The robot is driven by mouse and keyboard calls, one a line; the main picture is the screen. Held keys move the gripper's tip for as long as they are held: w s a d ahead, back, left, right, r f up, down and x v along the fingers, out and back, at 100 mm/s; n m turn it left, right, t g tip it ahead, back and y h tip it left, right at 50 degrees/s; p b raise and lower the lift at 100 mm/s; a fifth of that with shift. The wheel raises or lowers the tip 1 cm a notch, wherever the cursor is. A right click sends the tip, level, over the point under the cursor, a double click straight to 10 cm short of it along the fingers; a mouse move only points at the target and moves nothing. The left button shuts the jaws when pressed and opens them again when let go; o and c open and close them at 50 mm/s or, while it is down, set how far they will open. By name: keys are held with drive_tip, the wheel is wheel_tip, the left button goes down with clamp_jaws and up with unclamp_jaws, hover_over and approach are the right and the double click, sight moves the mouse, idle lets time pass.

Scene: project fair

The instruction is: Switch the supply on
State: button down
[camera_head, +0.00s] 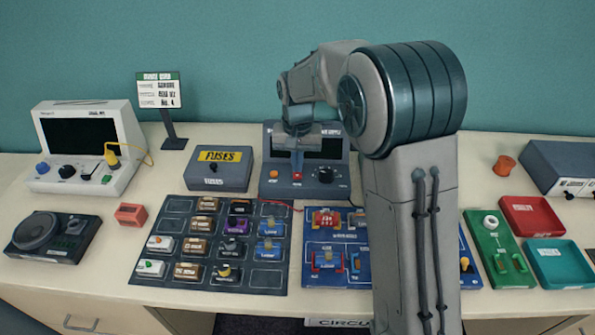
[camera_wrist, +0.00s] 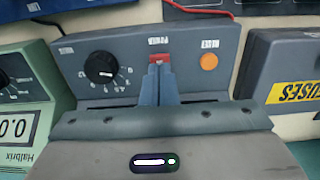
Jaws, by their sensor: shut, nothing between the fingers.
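The supply (camera_head: 323,184) is a dark grey-blue box at the back middle of the table, with a dark display partly hidden behind my gripper. Its front has an orange button, a red power switch (camera_head: 297,176) and a black knob. In the wrist view the supply (camera_wrist: 200,42) appears upside down, with the red power switch (camera_wrist: 160,58) in the middle, the black knob on the left and the orange button on the right. My gripper (camera_wrist: 159,68) is shut and empty, its fingertips right at the red switch. I cannot tell whether they touch it or which way the switch is set.
A fuses box (camera_head: 219,168) stands close left of the supply. A white instrument (camera_head: 87,150) with a yellow lead is further left. A dark parts tray (camera_head: 171,213) and a blue circuit board (camera_head: 312,240) lie in front. A meter (camera_wrist: 22,100) shows beside the supply in the wrist view.

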sight(298, 175)
drive_tip(key=shift+f+b, duration=0.6)
drive_tip(key=shift+f, duration=0.35)
idle(0.9)
drive_tip(key=shift+r, duration=0.1)
drive_tip(key=shift+r+p, duration=2.6)
drive_tip(key=shift+r, duration=0.85)
